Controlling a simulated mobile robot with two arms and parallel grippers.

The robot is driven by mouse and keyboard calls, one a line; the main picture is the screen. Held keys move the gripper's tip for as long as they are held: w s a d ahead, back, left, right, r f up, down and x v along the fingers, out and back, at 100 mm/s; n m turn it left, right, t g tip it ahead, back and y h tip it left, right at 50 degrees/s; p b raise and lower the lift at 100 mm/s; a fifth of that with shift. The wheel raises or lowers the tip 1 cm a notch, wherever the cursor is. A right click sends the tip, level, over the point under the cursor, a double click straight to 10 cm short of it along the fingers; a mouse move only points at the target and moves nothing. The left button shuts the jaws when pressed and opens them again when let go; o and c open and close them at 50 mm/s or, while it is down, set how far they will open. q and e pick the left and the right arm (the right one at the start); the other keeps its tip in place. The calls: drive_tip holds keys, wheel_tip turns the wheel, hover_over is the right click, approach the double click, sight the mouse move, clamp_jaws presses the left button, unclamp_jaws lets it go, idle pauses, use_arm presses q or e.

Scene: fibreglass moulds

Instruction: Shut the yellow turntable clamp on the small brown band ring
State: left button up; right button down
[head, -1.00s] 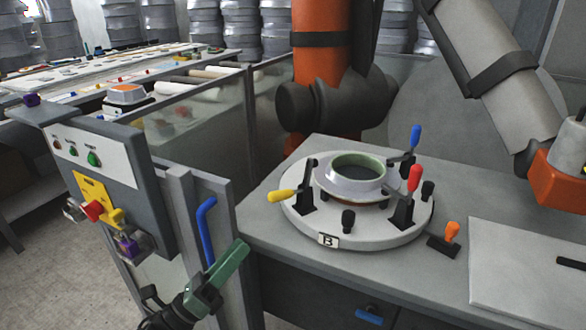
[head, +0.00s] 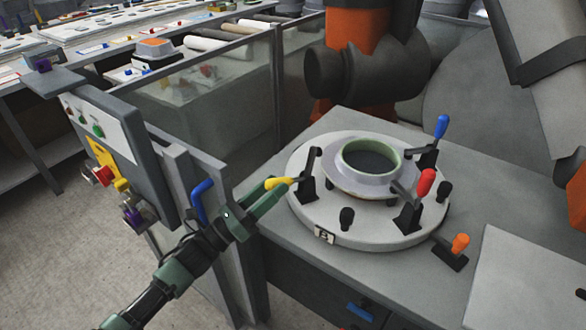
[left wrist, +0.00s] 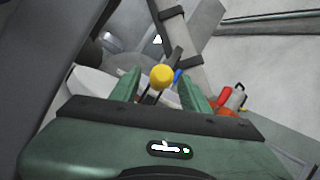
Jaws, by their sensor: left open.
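The yellow turntable clamp (head: 307,189) stands on the left of the round white turntable (head: 345,232). Its yellow handle (head: 281,182) points outward and low to the left. A pale flanged ring with a green inner lip (head: 345,180) sits at the turntable's middle; its brown band hardly shows. My left gripper (head: 272,191) is open at the yellow handle. In the left wrist view the round yellow handle end (left wrist: 161,77) shows between the two green fingers (left wrist: 158,92); I cannot tell whether they touch it. My right gripper is not in view.
Clamps with blue (head: 441,126) and red (head: 426,182) handles stand upright on the turntable, beside black knobs (head: 347,218). An orange-handled clamp (head: 460,243) is on the bench. A control box (head: 105,135) and a blue bent handle (head: 199,198) are left of my gripper.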

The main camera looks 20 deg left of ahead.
use_arm(q)
drive_tip(key=p+x, duration=0.1)
drive_tip(key=x, duration=0.4)
drive_tip(key=shift+w+d+r, duration=0.1)
drive_tip(key=shift+w+d, duration=0.05)
drive_tip(key=shift+w, duration=0.05)
clamp_jaws()
idle(1.2)
